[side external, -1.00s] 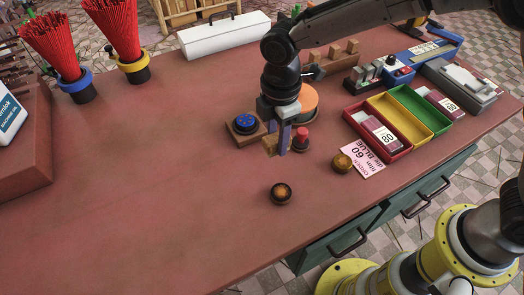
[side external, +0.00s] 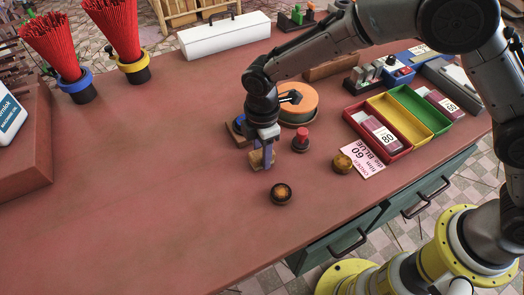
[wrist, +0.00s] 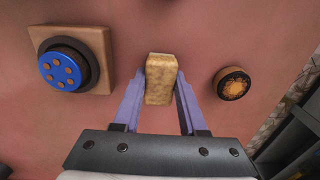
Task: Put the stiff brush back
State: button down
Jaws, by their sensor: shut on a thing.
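The stiff brush appears to be the tan block (wrist: 161,79) in the wrist view; its bristles cannot be made out. My gripper (wrist: 160,92) is shut on it, with one purple finger on each side. In the side external view the brush (side external: 256,158) hangs at my gripper (side external: 263,157), low over the front-middle of the table. Whether it touches the table is unclear.
A blue die with holes (wrist: 62,69) sits on a square wooden block (wrist: 97,43) left of the brush. A dark round die (side external: 281,194) stands in front, a red-topped piece (side external: 301,140) to the right. The left table (side external: 140,180) is clear.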

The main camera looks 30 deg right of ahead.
jog(key=shift+f, duration=0.15)
jog(key=shift+c, duration=2.3)
grip_release()
notch_tip(320, 180, up, 12)
jog(key=shift+r, duration=0.2)
